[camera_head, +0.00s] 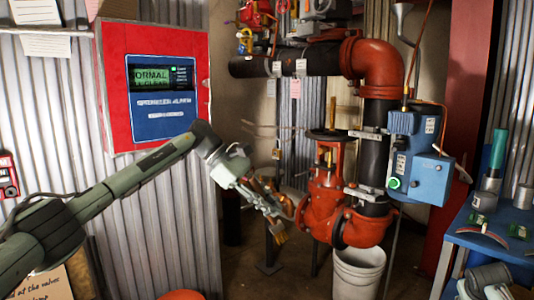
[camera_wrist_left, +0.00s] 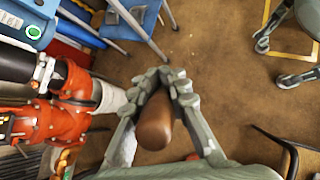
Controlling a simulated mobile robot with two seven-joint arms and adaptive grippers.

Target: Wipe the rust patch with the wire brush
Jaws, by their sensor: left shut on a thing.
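My left gripper (camera_head: 270,197) reaches in from the left beside the red valve (camera_head: 325,195). Its fingers are shut on the wire brush, whose yellowish-brown end (camera_head: 279,234) shows below them, just left of the valve's lower flange. In the left wrist view my left gripper (camera_wrist_left: 166,88) grips the brush's rounded brown handle (camera_wrist_left: 155,122); the bristles are hidden there. The red valve also shows at the left of that view (camera_wrist_left: 45,122). I cannot tell the rust patch apart from the red-painted metal.
A white bucket (camera_head: 357,275) stands under the valve's outlet. A blue box (camera_head: 420,160) sits right of the pipe. A blue table (camera_head: 470,235) with loose items is at the right. A red alarm panel (camera_head: 155,85) hangs on the corrugated wall behind my left arm.

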